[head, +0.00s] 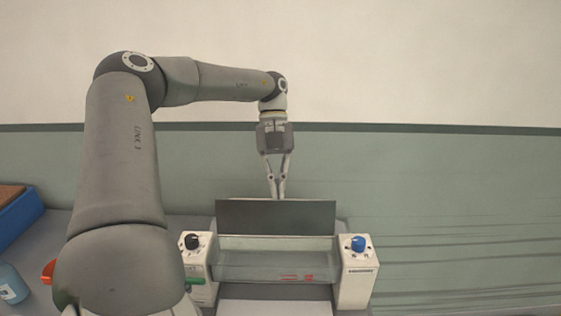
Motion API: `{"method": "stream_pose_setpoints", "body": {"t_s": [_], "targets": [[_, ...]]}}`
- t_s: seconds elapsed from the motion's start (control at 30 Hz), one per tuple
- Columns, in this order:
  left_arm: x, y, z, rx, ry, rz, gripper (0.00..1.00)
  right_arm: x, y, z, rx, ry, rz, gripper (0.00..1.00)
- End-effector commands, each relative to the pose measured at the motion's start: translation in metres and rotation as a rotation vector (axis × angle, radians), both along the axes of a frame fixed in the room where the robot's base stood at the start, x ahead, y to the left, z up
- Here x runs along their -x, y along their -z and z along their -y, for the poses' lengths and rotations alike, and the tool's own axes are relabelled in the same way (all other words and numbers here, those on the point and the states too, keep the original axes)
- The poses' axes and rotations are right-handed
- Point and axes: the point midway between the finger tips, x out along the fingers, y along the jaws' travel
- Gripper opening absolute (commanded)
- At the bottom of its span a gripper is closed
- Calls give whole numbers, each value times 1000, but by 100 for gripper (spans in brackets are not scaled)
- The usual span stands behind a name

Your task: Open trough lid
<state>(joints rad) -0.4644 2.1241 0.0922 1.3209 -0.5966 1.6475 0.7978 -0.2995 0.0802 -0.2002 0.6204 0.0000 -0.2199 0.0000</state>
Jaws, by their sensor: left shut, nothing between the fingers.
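The trough lid (275,217) is a dark grey panel standing raised at the back of the trough, facing me. The trough (270,264) is a long clear basin between two white end housings, and its inside shows below the lid. My left gripper (276,196) points down just behind the lid's top edge, its fingers together and empty. The lid hides the fingertips' lowest part, so I cannot tell whether they touch it. My right gripper does not show.
The left housing (198,262) has a black knob and a green part; the right housing (356,272) has a blue knob. A blue box (20,221), a blue bottle (11,284) and a red item (49,272) are at the far left. A wall rises behind.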

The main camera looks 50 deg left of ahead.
Motion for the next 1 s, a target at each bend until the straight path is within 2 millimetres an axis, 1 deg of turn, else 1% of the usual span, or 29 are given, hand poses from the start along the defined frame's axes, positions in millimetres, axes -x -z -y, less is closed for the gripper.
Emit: {"method": "stream_pose_setpoints", "body": {"t_s": [0.03,0.27,0.37,0.5,0.6,1.0], "targets": [[-4,6,-7,-4,-4,-3,0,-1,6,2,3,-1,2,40],[-18,8,-26,-3,-3,-4,0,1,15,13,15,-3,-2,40],[-24,9,-34,-3,-3,-4,0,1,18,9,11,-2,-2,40],[-31,10,-44,-2,-2,-4,0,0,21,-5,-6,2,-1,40],[-35,10,-50,-2,-3,-5,0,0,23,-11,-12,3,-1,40],[-50,12,-72,-2,-2,-4,0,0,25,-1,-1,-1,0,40]]}}
